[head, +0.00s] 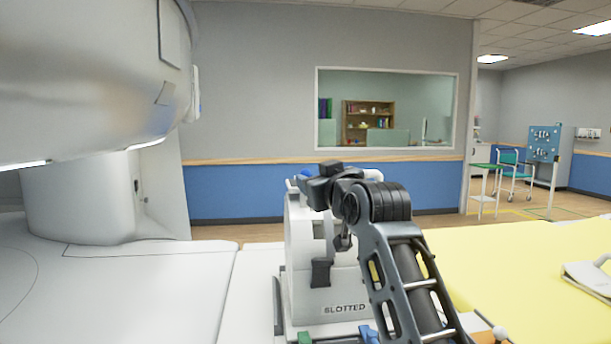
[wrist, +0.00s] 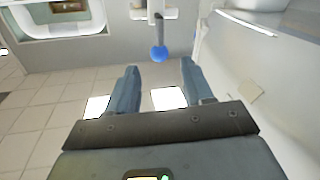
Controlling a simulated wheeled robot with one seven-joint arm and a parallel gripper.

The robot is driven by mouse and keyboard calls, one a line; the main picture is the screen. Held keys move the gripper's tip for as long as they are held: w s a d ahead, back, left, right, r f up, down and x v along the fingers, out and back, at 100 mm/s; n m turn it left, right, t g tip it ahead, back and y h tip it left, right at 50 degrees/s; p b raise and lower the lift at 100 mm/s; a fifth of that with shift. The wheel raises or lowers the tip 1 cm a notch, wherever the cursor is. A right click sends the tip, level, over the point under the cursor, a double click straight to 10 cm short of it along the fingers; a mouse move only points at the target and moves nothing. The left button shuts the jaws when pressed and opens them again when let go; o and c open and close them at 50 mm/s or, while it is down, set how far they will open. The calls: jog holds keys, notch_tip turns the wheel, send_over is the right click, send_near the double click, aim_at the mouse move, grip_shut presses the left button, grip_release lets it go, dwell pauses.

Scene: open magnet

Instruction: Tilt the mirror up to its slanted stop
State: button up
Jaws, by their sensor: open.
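A white device (head: 305,245) marked "SLOTTED" stands on the bed in the head view, partly hidden behind my arm. Something blue (head: 306,174) shows at its top, left of my dark wrist. In the wrist view, a blue ball knob (wrist: 159,54) sits on a thin dark stem from a white frame (wrist: 152,13). My gripper (wrist: 160,76) is open and empty; the knob appears between its fingertips, slightly beyond them, with no contact visible.
The large white magnet (head: 90,80) overhangs the left side, with its pale bed (head: 130,290) below. A yellow surface (head: 520,270) lies to the right. A wall with a window (head: 385,108) is behind. Small green (head: 304,338) and blue (head: 368,333) parts lie by the device's base.

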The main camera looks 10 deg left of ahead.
aim_at(308, 175)
jog(key=shift+p+x, duration=0.65)
jog(key=shift+x, duration=2.9)
jog(key=shift+c, duration=0.2)
grip_shut()
